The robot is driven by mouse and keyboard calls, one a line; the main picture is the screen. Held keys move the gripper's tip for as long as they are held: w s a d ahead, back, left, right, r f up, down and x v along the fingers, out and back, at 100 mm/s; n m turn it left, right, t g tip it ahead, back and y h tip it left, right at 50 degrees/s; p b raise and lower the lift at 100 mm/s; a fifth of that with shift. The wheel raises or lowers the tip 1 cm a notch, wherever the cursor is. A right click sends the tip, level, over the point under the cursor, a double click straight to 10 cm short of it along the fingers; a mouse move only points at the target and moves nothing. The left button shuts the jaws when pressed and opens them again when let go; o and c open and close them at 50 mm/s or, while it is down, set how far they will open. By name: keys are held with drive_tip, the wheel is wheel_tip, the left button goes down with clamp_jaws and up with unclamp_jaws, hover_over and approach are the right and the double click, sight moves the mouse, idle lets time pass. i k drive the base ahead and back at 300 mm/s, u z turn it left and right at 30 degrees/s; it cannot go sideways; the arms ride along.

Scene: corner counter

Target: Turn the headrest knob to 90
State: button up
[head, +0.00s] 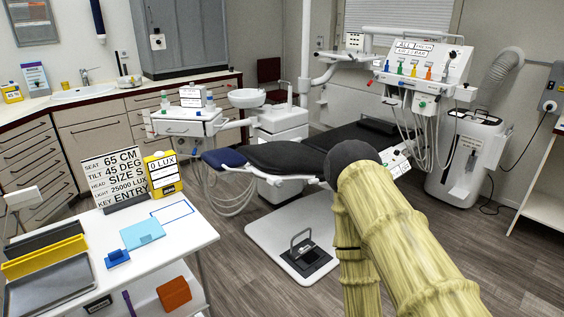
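The dental chair stands at mid-picture in the head view, with a dark padded seat (285,156) and a blue end pad (224,158) at left. A small white panel with dark markings and small green parts (398,165) sits at the chair's right end, beside my arm. It is too small to read, and I cannot tell which part is the headrest knob or how it is set. My arm, in a yellow ribbed cover, rises from the lower right, bends at a dark joint and drops to the bottom edge. My gripper is not in view.
A sign (115,174) reads seat 65 cm, tilt 45 deg, head size S, light 25000 lux, key entry. It stands on a white cart (190,238) at left. A delivery unit (425,65) with hanging hoses is behind. A foot pedal (303,258) lies before the chair; floor is free at right.

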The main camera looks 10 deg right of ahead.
sight(278, 184)
drive_tip(key=z, duration=0.2)
drive_tip(key=k, duration=0.3)
drive_tip(key=u, duration=1.15)
drive_tip(key=i, duration=0.9)
drive_tip(key=z, duration=0.5)
drive_tip(key=i, duration=0.85)
drive_tip(key=z, duration=0.75)
